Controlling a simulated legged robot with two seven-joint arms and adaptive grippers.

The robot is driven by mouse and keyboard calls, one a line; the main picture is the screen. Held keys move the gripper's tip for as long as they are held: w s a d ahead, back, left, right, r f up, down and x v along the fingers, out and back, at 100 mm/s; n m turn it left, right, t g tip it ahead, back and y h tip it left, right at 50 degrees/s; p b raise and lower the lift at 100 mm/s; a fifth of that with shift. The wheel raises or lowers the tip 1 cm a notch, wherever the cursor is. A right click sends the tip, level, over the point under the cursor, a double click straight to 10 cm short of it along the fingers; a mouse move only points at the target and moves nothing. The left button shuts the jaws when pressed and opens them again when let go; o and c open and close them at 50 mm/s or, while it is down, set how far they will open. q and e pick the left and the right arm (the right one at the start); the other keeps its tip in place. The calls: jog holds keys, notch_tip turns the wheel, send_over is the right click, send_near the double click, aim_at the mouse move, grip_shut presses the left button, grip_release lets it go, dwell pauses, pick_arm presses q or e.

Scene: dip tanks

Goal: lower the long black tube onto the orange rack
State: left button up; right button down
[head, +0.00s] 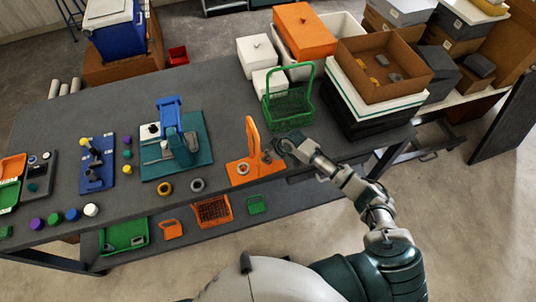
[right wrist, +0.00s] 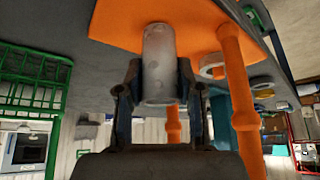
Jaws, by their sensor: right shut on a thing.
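The orange rack (head: 236,178) stands on the grey table, a flat base with an upright orange frame. My right gripper (head: 277,148) is at the rack's right side. In the right wrist view, which looks upside down, my right gripper (right wrist: 160,85) is shut on a tube (right wrist: 160,58), between its two fingers. The tube looks grey rather than black, and only part of its length shows. Its far end overlaps the orange base (right wrist: 205,22); I cannot tell whether they touch. The rack's orange posts (right wrist: 238,85) are beside the tube. My left gripper is not in view.
A pale ring (head: 243,169) lies on the rack base. A green basket (head: 288,105) stands just behind my right gripper. A blue and teal press-like fixture (head: 175,145) is to the left. Two loose rings (head: 197,185) lie near the front edge.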

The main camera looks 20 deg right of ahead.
jog(key=shift+c, duration=1)
grip_release()
notch_tip(320, 180, up, 3)
jog(key=p, duration=0.3)
jog(key=shift+r, duration=1.15)
notch_tip(320, 180, up, 3)
jog(key=shift+f, duration=0.15)
